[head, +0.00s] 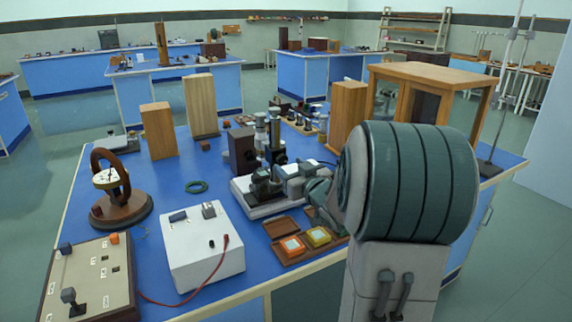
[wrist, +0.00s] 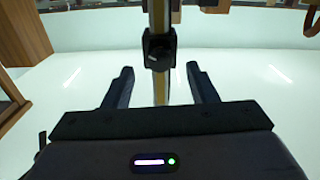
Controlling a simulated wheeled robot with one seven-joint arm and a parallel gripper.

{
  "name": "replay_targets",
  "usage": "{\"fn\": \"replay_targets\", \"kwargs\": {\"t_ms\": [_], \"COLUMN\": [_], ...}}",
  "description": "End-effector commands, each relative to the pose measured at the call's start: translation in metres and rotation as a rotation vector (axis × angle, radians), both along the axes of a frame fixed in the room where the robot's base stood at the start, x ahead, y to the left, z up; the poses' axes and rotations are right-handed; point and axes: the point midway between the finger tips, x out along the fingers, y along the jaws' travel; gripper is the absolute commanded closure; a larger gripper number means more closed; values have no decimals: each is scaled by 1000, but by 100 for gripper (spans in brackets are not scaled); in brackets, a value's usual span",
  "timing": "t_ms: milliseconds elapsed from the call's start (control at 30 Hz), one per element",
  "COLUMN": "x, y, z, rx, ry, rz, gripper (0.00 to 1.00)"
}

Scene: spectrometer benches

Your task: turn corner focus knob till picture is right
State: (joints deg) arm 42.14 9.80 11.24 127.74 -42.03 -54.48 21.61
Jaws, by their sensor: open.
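In the wrist view my gripper (wrist: 159,69) is open, its two dark fingers apart on either side of an upright post (wrist: 160,15). A black block with a small round knob (wrist: 157,57) sits on that post, between or beyond the fingertips; I cannot tell the depth or any contact. In the head view a dark optical instrument (head: 274,145) stands around a white base (head: 246,205) mid-bench. My arm reaches it from the right, and its dark end is hard to separate from the instrument. I cannot make out which part is the corner focus knob, nor any focus picture.
A white box (head: 203,262) with a red lead, a beige switch panel (head: 88,285) and a ring-shaped instrument (head: 115,190) stand at the left front. An open brown case (head: 284,228) with orange and yellow pieces lies before the instrument. Wooden blocks (head: 201,105) stand behind.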

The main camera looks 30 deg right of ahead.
Motion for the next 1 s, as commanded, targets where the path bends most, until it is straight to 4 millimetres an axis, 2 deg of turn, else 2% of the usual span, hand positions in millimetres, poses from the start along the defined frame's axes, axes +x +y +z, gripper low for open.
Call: {"fn": "replay_targets", "kwargs": {"t_ms": [100,200,567,733,1000], "x": [17,26,30,30,30], "y": [1,1,1,1,1], "z": [0,0,0,0,2], "rx": [-1,0,-1,-1,63], "ry": [0,0,1,1,3], "rz": [1,0,0,0,1], "gripper": [48,48,48,92,93]}}
